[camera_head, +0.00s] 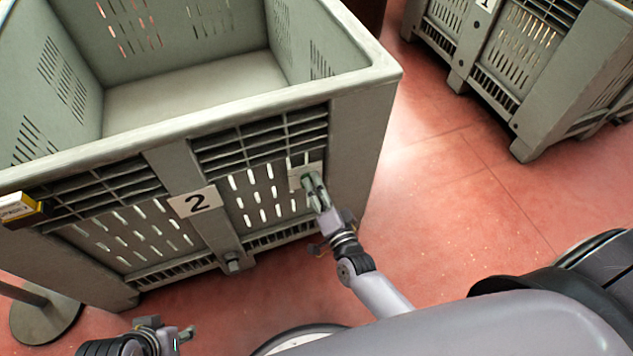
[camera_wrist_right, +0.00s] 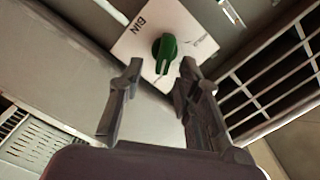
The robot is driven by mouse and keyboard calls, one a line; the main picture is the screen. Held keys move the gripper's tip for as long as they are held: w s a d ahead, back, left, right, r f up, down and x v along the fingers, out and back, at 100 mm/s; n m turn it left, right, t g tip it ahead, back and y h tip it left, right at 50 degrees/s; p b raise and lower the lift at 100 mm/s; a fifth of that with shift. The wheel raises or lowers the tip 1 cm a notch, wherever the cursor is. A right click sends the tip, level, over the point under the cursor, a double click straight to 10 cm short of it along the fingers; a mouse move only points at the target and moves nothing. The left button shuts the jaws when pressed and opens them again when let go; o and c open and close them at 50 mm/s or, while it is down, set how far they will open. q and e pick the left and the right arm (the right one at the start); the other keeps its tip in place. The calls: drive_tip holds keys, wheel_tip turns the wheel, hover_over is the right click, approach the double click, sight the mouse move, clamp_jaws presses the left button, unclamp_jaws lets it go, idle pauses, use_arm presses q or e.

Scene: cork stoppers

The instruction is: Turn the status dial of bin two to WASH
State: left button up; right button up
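Bin two is the large grey-green crate (camera_head: 365,95) with a "2" label (camera_head: 198,201) on its front. Its status dial is a green knob (camera_wrist_right: 165,52) on a white plate (camera_wrist_right: 135,45) in the right wrist view. The plate (camera_head: 296,180) also shows in the head view at the crate's front right, partly hidden by my right gripper (camera_head: 311,182). "BIN" is readable on the plate; the other words are too small. The right fingers (camera_wrist_right: 160,72) are open, with the knob just beyond and between the tips. My left gripper (camera_head: 172,335) is at the bottom left, away from the crate.
Another grey crate (camera_head: 555,80) labelled "1" stands at the upper right. A yellow and white tag box (camera_head: 20,210) is on the left of bin two's front. A round post base (camera_head: 45,318) stands at lower left. The red floor (camera_head: 460,190) between the crates is clear.

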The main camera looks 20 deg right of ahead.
drive_tip(key=s, duration=1)
drive_tip(key=shift+s+d, duration=0.25)
drive_tip(key=shift+s, duration=0.05)
